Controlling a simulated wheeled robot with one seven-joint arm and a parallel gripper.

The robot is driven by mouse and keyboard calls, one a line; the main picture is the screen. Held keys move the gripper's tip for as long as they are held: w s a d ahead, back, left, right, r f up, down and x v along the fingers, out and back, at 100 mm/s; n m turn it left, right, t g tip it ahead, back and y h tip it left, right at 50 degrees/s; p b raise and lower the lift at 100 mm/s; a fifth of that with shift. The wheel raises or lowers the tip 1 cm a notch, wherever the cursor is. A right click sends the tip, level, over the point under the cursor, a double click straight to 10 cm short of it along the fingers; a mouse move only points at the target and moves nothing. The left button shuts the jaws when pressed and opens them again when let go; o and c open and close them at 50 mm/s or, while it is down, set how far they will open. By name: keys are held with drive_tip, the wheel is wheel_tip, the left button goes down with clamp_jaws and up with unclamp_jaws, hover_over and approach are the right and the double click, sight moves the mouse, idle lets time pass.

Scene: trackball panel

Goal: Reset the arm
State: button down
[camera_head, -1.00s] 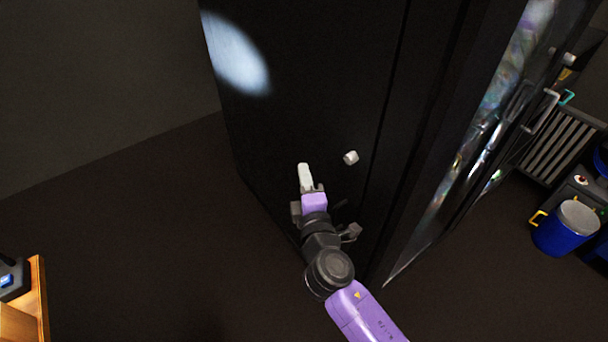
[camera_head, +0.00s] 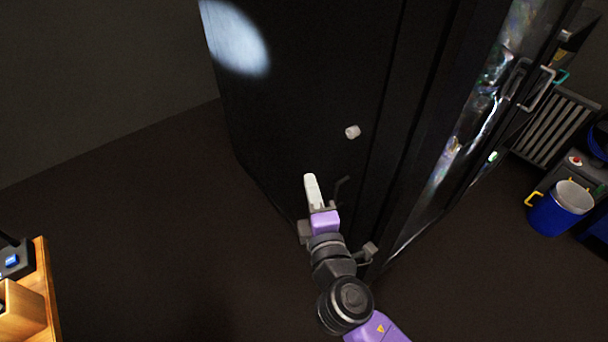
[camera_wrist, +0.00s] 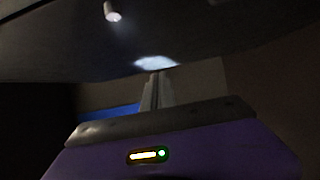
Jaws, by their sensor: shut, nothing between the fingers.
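My gripper (camera_head: 313,190) is in the middle of the head view, at the end of my purple and dark grey arm. Its pale fingers are together, with nothing between them. It is in front of a tall black cabinet (camera_head: 300,110). A small white knob (camera_head: 352,132) on the cabinet face is above and to the right of the fingertips, apart from them. In the wrist view the closed fingers (camera_wrist: 153,90) point away from me, and the knob (camera_wrist: 112,12) shows at the top left.
A blue bucket (camera_head: 562,208) and a grey slatted rack (camera_head: 556,128) stand at the right. A wooden surface (camera_head: 42,300) with a dark device (camera_head: 14,258) is at the lower left. The dark floor left of the cabinet is clear.

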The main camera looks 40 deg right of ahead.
drive_tip(key=shift+s, duration=0.25)
drive_tip(key=shift+a, duration=0.1)
drive_tip(key=s+a+m+t+y+p, duration=0.1)
drive_tip(key=s+a+m+y+p, duration=0.1)
drive_tip(key=s+a+m+y, duration=0.55)
drive_tip(key=s+r+m+g+p, duration=0.1)
drive_tip(key=s+r+m+p, duration=0.1)
drive_tip(key=s, duration=0.9)
drive_tip(key=s+r+m+g+p, duration=0.1)
drive_tip(key=s+r+m, duration=0.2)
drive_tip(key=s, duration=0.8)
drive_tip(key=shift+a+r+y+p, duration=0.2)
drive_tip(key=shift+r+y+p, duration=0.1)
drive_tip(key=shift+y+p, duration=0.05)
